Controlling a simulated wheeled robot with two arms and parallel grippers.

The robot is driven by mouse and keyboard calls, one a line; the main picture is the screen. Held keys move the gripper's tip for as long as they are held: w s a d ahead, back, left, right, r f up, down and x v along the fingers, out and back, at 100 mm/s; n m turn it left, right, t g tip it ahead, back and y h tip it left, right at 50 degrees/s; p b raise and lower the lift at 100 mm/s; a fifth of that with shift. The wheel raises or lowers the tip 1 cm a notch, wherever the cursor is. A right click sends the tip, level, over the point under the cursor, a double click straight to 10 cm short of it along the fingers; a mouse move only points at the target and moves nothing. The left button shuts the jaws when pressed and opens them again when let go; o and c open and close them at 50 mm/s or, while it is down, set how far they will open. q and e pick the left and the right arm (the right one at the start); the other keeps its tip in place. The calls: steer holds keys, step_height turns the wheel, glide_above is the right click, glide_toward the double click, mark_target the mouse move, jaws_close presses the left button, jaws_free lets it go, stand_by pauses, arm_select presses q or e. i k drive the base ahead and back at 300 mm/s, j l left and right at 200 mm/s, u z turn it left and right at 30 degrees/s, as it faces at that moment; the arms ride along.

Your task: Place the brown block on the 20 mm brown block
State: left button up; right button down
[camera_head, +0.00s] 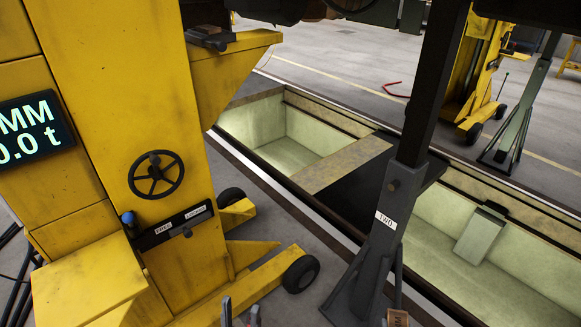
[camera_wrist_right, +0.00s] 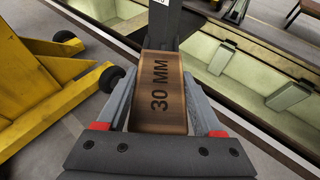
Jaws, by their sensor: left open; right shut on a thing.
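A brown block marked "30 MM" (camera_wrist_right: 160,112) is between the fingers of my right gripper (camera_wrist_right: 163,85) in the right wrist view. The gripper is shut on it, with the marked face toward the camera. At the bottom edge of the head view, a small brownish piece (camera_head: 397,318) shows, likely the same block; most of it is cut off. My left gripper (camera_head: 240,313) shows only its fingertips at the bottom edge of the head view, apart and empty. I cannot make out a 20 mm brown block in either view.
A grey stand labelled "TWO" (camera_head: 387,205) rises just beyond the held block. A large yellow lifting column (camera_head: 110,130) with a handwheel and wheeled feet fills the left. Behind lies an open pit (camera_head: 300,125) with pale walls. Another yellow jack (camera_head: 475,75) stands at back right.

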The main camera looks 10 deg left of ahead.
mark_target(208, 27)
steer(key=i+l+u, duration=0.15)
steer(key=l+u, duration=0.25)
steer(key=l, duration=0.2)
steer(key=l+u, duration=0.35)
steer(key=l, duration=0.2)
steer(key=l+u, duration=0.4)
steer(key=l, duration=0.25)
